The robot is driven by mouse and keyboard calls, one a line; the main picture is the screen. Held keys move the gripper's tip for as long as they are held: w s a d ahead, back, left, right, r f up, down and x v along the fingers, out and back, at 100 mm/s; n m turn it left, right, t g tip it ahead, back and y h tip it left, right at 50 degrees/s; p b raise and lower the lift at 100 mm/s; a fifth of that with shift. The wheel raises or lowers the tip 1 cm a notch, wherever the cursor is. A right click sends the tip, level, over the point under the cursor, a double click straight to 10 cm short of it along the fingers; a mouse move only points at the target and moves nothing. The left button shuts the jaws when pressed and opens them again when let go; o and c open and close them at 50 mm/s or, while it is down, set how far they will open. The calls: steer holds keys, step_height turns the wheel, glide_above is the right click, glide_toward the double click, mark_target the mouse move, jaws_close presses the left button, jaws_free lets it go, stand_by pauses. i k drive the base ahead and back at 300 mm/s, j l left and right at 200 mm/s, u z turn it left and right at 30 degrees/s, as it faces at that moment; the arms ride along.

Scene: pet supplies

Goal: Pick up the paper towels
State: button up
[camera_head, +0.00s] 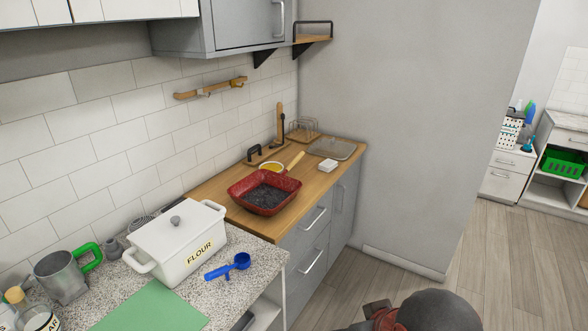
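I cannot make out any paper towels for certain in the head view. A dark rounded part and a reddish-brown part of my arm show at the bottom edge, over the floor. My gripper's fingertips are not visible.
The nearer speckled counter holds a white flour container (176,242), blue measuring spoons (228,266) and a metal cup (61,277). A grey wall bounds the right; floor (500,265) is clear.

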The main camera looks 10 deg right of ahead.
mark_target(328, 164)
steer(key=i+l, duration=0.45)
steer(key=i, duration=0.15)
steer(key=i+l, duration=0.5)
steer(key=i+l+z, duration=0.1)
steer(key=i+l, duration=0.35)
steer(key=i, duration=0.2)
steer(key=i+l, duration=0.45)
steer(key=i, duration=0.15)
steer(key=i+l, duration=0.4)
steer(key=i, duration=0.25)
steer(key=k+l+z, duration=0.05)
